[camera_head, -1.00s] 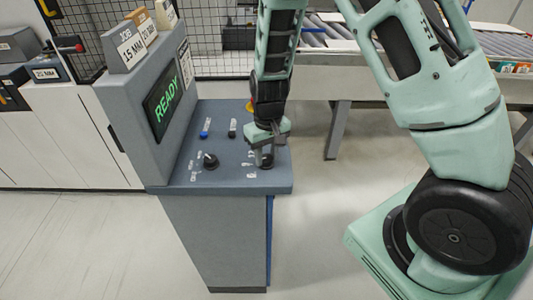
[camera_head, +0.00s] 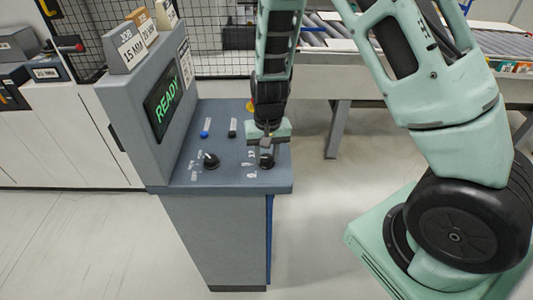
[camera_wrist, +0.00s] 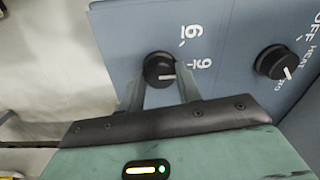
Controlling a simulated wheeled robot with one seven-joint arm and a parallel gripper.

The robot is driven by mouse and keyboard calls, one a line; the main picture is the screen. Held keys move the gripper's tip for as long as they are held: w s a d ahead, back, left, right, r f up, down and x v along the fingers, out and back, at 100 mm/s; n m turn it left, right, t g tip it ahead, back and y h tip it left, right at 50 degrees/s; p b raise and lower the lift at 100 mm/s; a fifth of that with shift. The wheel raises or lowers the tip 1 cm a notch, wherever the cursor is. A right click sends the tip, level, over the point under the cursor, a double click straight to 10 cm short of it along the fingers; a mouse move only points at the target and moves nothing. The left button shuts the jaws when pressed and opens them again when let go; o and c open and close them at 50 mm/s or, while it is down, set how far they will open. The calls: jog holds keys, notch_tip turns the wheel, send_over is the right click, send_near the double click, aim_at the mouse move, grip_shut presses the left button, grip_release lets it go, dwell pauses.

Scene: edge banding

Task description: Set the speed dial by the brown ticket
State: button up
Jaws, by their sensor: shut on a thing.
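The speed dial (camera_wrist: 154,66), a round black knob with a white pointer mark, sits on the sloped blue-grey console top. In the wrist view its mark points right, roughly toward the label 9; the label 6 stands above right. My gripper (camera_wrist: 158,82) is shut on the dial, one finger on each side. In the head view my gripper (camera_head: 266,153) is over the right dial (camera_head: 267,163) and partly hides it.
A second black dial (camera_head: 211,160) sits to the left; the wrist view shows OFF and HEAT beside it (camera_wrist: 274,62). Blue (camera_head: 205,134) and black (camera_head: 232,134) switches lie behind. The screen (camera_head: 163,99) reads READY. A roller conveyor (camera_head: 410,70) stands at the back right.

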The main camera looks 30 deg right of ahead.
aim_at(268, 157)
jog(key=shift+w, duration=0.1)
jog(key=o, duration=1)
notch_tip(268, 157, up, 18)
jog(key=b, duration=0.2)
jog(key=shift+d+f, duration=0.25)
jog(key=shift+d, duration=0.05)
jog(key=s+a+f+n+b, duration=0.3)
jog(key=s+a+n, duration=0.3)
jog(key=s, duration=0.6)
jog(key=s+a+f+n+b, duration=0.3)
jog(key=s+a+n, duration=0.3)
jog(key=s+a, duration=0.3)
jog(key=s+f, duration=0.1)
jog(key=s, duration=0.1)
jog(key=shift+s+f, duration=0.25)
jog(key=shift+s, duration=0.1)
